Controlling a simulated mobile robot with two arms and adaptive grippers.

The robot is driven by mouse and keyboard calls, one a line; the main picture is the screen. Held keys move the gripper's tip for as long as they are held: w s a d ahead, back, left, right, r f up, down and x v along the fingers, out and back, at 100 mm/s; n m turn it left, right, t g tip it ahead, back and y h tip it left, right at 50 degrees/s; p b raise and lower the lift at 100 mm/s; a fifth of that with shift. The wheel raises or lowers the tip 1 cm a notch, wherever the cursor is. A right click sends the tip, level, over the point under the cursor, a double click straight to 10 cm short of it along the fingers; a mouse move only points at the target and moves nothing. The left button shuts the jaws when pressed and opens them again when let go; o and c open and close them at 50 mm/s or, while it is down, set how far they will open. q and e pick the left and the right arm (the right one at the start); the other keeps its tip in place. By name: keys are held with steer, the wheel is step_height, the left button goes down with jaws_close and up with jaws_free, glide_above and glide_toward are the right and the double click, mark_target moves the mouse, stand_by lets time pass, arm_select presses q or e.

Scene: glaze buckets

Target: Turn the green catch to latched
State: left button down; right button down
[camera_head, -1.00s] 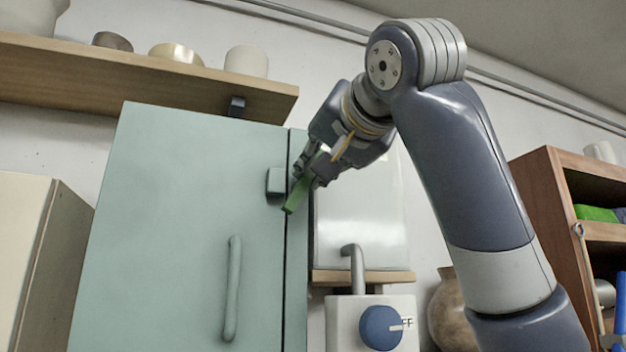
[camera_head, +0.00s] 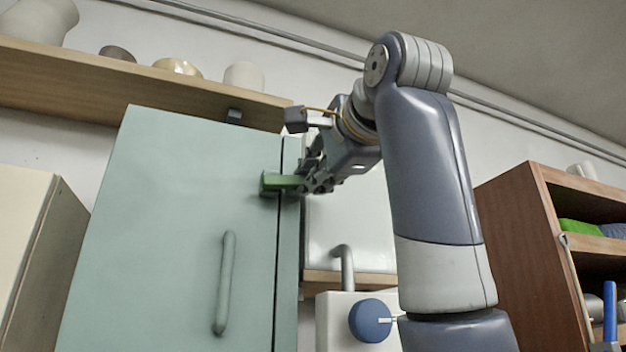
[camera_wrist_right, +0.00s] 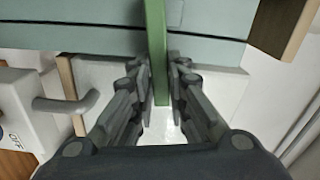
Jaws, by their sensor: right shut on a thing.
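The green catch (camera_head: 283,182) lies about level across the seam at the right edge of the pale green cabinet door (camera_head: 180,220). Its left end sits at the small keeper block on the door. My right gripper (camera_head: 310,183) is shut on the catch's right part. In the right wrist view the green catch (camera_wrist_right: 157,55) runs between the two fingers of my right gripper (camera_wrist_right: 160,85), which close on it from both sides. The fingers hide part of the catch in the head view. My left gripper is not in view.
A long door handle (camera_head: 226,283) stands lower on the door. A wooden shelf (camera_head: 150,90) with bowls and pots runs above. A brown open shelf (camera_head: 520,230) stands at right.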

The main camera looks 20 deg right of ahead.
steer(key=shift+f+m, duration=0.3)
steer(key=shift+m, duration=0.7)
steer(key=c, duration=1.6)
jaws_free()
steer(key=shift+d, duration=0.1)
steer(key=shift+o, duration=0.2)
steer(key=shift+s, duration=0.1)
steer(key=shift+r, duration=0.1)
steer(key=s, duration=1.2)
steer(key=shift+d, duration=0.15)
steer(key=shift+d, duration=0.15)
